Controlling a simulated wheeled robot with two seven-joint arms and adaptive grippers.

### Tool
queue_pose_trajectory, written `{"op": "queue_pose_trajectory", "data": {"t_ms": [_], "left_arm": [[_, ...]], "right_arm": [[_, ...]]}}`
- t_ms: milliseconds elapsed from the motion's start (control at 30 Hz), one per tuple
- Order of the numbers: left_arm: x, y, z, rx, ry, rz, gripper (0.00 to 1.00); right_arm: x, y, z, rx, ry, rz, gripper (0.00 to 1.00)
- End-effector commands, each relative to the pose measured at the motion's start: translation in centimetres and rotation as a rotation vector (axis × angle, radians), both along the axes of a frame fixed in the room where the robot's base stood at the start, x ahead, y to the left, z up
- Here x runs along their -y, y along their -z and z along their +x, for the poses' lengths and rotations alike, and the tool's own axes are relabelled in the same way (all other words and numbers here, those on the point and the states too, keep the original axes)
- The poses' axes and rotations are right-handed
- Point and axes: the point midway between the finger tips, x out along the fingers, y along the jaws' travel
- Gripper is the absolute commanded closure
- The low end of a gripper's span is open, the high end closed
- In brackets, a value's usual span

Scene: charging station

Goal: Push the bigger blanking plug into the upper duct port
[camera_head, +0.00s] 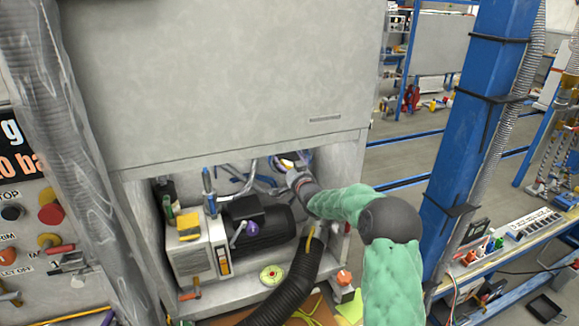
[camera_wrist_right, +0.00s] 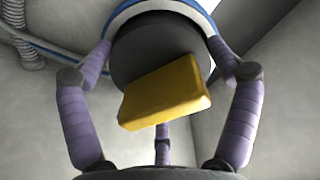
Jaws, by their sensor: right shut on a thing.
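My right arm reaches into the cabinet opening, and its gripper (camera_head: 290,168) is small and partly hidden at the back. In the right wrist view, the purple fingers of the gripper (camera_wrist_right: 161,55) are closed around a round dark grey plug (camera_wrist_right: 150,48) with a yellow block handle (camera_wrist_right: 165,92). The plug is in front of the duct port, whose white rim with a blue edge (camera_wrist_right: 122,14) shows around it. I cannot tell how far the plug sits inside the port. The port's pale rim (camera_head: 303,157) also shows in the head view. My left gripper is out of view.
The cabinet's upper panel (camera_head: 220,75) overhangs the opening. Inside stand a pale box unit (camera_head: 190,260) and a dark motor (camera_head: 270,226). A black corrugated hose (camera_head: 290,290) runs down in front. A blue post (camera_head: 465,130) stands to the right.

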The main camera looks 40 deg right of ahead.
Motion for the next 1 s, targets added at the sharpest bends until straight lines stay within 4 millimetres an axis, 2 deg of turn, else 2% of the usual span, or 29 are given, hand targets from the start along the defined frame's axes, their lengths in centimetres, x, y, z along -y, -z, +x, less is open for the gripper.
{"op": "queue_pose_trajectory", "data": {"t_ms": [400,433,467,833,1000], "left_arm": [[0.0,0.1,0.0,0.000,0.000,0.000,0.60],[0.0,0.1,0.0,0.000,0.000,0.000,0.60],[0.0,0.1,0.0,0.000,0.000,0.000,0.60],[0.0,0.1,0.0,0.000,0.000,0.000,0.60],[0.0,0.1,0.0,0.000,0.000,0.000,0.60]], "right_arm": [[0.3,-0.1,0.9,0.001,0.000,0.000,0.54],[0.3,-0.1,0.9,0.001,0.000,0.000,0.05],[0.3,-0.1,0.9,0.001,0.000,0.000,0.00],[0.2,0.0,0.7,-0.001,-0.001,0.000,0.00],[-0.1,0.0,-0.4,0.000,0.001,0.000,0.00]]}}
